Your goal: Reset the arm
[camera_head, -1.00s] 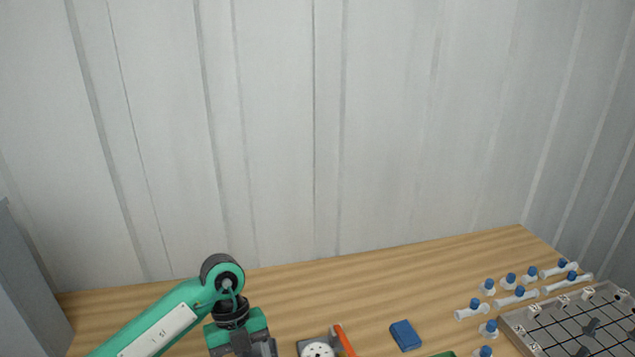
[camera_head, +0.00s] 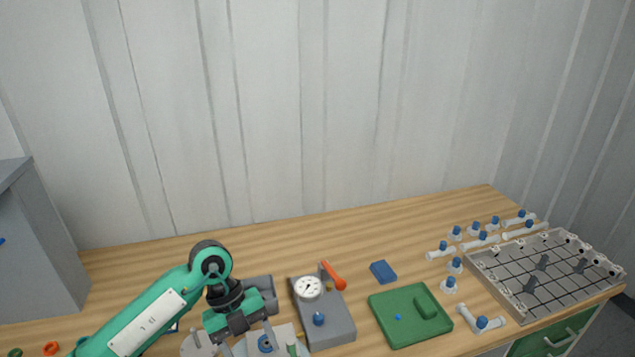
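My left arm comes in from the lower left, green with a black wrist. My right arm and gripper are not in view.
A grey gauge box (camera_head: 327,325) with a red handle stands right of the gripper. Farther right are a blue block (camera_head: 383,272), a green tray (camera_head: 385,335), several white blue-capped fittings (camera_head: 450,285) and a grey gridded rack (camera_head: 510,293). The back of the table is clear.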

